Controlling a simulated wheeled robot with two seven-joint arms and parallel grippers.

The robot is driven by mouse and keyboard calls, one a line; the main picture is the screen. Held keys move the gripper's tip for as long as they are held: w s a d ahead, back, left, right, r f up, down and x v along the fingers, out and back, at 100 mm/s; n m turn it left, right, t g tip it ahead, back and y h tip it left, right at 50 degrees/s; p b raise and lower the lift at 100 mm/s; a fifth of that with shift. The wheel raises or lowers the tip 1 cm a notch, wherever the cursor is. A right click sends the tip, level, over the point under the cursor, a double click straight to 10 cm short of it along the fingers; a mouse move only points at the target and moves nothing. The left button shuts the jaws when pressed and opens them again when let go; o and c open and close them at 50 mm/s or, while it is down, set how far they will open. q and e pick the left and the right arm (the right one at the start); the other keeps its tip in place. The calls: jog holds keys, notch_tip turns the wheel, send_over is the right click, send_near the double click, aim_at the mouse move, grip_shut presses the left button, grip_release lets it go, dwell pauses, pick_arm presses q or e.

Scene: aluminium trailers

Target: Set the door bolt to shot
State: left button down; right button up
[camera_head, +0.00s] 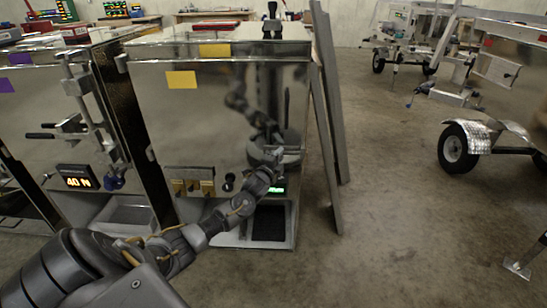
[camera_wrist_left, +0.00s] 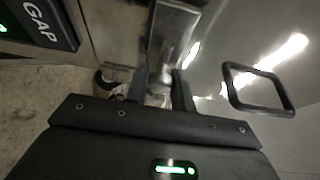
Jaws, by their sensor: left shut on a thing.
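The polished metal door (camera_head: 200,110) of the middle cabinet faces me in the head view. My left gripper (camera_head: 280,150) is at the right part of this door, above a small green display. In the left wrist view my left gripper (camera_wrist_left: 160,88) has its two dark fingers close together, shut on a small pale metal piece (camera_wrist_left: 157,93). This looks like part of the door bolt, but the fingers hide most of it. A metal bar or plate (camera_wrist_left: 174,35) lies just beyond the fingertips. Whether the bolt is shot cannot be told. My right gripper is not in view.
A dark square ring (camera_wrist_left: 258,90) stands out from the shiny surface right of the fingers. A second cabinet with a clamp (camera_head: 75,85) stands at the left. Grey panels (camera_head: 330,110) lean at the door's right. Trailers (camera_head: 490,135) stand beyond open floor.

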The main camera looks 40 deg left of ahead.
pick_arm(q)
jog(key=shift+w+d, duration=0.45)
jog(key=shift+d, duration=0.25)
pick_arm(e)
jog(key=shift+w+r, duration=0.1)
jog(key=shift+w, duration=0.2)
pick_arm(q)
jog(key=c, duration=1.5)
grip_release()
jog(key=shift+o, duration=1.3)
jog(key=shift+w+d, duration=0.1)
jog(key=shift+w, duration=0.05)
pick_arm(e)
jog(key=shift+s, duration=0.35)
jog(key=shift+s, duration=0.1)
